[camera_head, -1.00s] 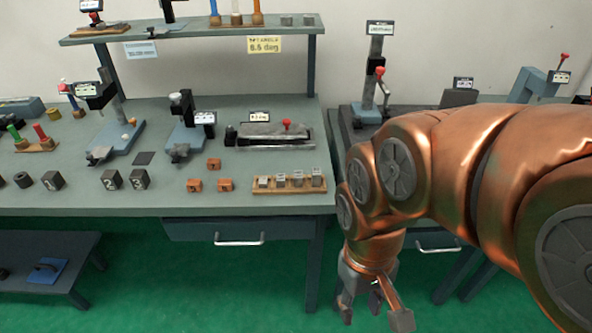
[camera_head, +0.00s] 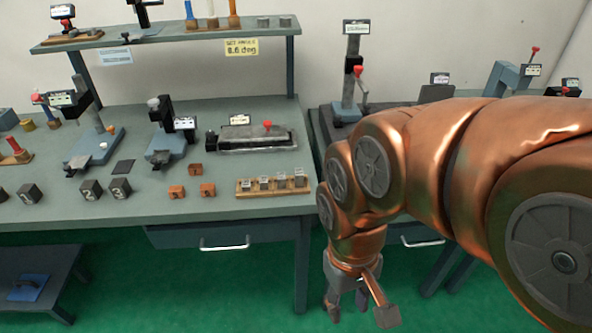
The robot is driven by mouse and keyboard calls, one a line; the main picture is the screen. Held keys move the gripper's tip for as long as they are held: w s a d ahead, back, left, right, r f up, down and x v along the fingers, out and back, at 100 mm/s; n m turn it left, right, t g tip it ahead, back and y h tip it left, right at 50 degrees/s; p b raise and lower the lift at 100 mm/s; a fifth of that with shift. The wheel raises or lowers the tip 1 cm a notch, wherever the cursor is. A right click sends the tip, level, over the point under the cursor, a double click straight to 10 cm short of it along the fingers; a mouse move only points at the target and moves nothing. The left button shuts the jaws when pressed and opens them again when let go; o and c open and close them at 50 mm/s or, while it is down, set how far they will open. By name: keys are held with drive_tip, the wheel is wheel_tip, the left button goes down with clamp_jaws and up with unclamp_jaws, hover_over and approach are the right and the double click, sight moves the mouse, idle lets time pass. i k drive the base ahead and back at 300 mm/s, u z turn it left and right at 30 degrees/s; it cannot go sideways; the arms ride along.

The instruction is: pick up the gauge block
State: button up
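Several small silver metal blocks stand in a row on a wooden holder (camera_head: 272,190) near the bench's front edge; one is the right-hand silver block (camera_head: 299,177). Two more grey blocks (camera_head: 274,22) sit on the upper shelf. I cannot tell which of these is the gauge block. My gripper (camera_head: 358,308) hangs right of the wooden holder and in front of the bench edge, over the green floor. Its fingers are spread, pointing down, with nothing between them. It touches none of the blocks.
Orange cubes (camera_head: 191,190) and dark numbered cubes (camera_head: 91,190) lie left of the holder. A long grey vise-like fixture (camera_head: 250,138) stands behind it. A stand (camera_head: 352,80) with a red knob is on the right bench. A drawer handle (camera_head: 224,246) sticks out below.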

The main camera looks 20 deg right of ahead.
sight(298, 175)
drive_tip(key=u, duration=1.6)
drive_tip(key=k, duration=0.75)
drive_tip(key=z, duration=0.75)
drive_tip(key=i, duration=0.5)
